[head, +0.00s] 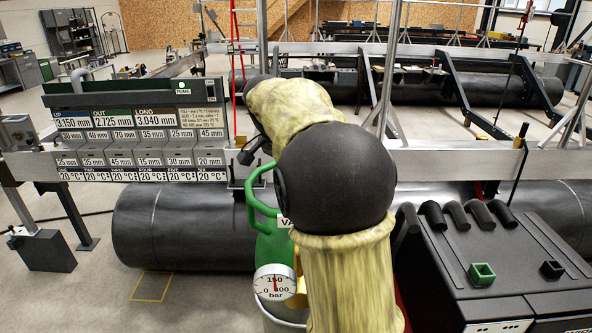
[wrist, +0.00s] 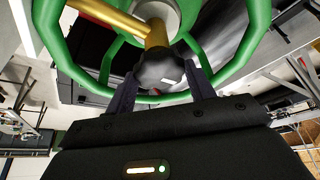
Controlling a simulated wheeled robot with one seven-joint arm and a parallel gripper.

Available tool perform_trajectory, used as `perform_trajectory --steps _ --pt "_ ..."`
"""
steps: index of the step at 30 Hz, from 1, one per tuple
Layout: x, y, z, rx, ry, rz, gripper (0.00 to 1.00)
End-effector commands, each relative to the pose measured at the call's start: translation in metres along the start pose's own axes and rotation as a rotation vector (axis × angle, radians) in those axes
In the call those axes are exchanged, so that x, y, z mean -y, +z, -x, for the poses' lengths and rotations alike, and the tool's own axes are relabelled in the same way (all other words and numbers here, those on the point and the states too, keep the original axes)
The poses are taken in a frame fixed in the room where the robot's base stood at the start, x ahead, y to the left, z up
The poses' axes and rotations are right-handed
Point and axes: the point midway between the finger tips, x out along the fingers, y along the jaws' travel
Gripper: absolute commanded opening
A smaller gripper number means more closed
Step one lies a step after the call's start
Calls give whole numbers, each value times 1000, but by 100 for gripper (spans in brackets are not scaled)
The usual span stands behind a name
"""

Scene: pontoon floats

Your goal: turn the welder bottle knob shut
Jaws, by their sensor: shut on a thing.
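In the wrist view the black lobed knob (wrist: 160,70) sits on the end of a brass valve stem (wrist: 115,20). My gripper (wrist: 162,82) is shut on the knob, with one dark finger on each side of it. A green guard ring (wrist: 228,68) runs around the valve and the fingers. In the head view the green guard (head: 256,200) tops the bottle, and a round pressure gauge (head: 275,282) faces me with its red needle pointing nearly straight up. My own arm hides the knob and most of the valve in the head view.
A large black pipe (head: 185,225) lies behind the bottle. A board of labelled bins (head: 140,130) stands at the left. A dark machine cabinet (head: 480,245) with several short black tubes stands close at the right. Open floor (head: 70,300) shows at the lower left.

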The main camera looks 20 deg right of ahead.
Motion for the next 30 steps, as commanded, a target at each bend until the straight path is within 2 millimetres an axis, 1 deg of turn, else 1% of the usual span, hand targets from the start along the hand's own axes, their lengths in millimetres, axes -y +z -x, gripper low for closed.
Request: perform_trajectory --steps 6,15,16,19,27,30 --pt "1 1 0 2 12 -30 31" --pt "0 1 -1 2 13 -31 31" --pt "0 1 -1 2 13 -31 56" --pt "0 0 -1 2 13 -31 75" --pt "0 0 0 1 12 -30 75" --pt "1 0 3 1 11 -30 75"
